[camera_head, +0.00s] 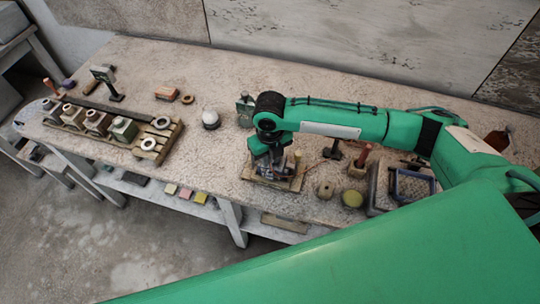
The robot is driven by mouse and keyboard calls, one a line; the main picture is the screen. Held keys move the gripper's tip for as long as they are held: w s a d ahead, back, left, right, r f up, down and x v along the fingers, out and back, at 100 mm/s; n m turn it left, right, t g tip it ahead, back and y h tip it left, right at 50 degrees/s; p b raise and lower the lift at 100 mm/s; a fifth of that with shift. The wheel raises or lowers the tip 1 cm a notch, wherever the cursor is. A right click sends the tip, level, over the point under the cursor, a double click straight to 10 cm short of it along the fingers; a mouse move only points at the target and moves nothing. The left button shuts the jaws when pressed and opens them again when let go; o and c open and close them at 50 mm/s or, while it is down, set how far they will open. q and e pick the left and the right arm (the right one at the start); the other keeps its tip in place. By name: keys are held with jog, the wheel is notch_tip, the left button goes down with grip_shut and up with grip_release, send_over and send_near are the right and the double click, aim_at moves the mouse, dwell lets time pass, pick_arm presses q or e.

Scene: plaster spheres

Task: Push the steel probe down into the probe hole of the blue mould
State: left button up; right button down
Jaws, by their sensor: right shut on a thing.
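My right gripper (268,166) reaches down over a small wooden board (290,185) near the table's front edge. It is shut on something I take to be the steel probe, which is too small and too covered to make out. A dark grey-blue block shape shows under the gripper on the board. It may be the blue mould, but the gripper and wrist cover most of it. I cannot see the probe hole, or whether the probe is in it. My left gripper is not in view.
A wooden rack (162,156) with several block moulds stands at the left. A white ball (210,115) on a dark base stands mid-table. Right of the board are a round tan pot (326,189), a yellow-green round thing (352,199) and a blue-rimmed tray (432,186).

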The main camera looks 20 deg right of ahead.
aim_at(270, 171)
jog(key=shift+f+b, duration=0.6)
jog(key=shift+f, duration=1.1)
jog(key=c, duration=1.2)
grip_release()
jog(key=shift+r, duration=0.1)
jog(key=shift+r+p, duration=1.95)
jog(key=shift+p, duration=0.15)
jog(key=shift+s+f, duration=0.1)
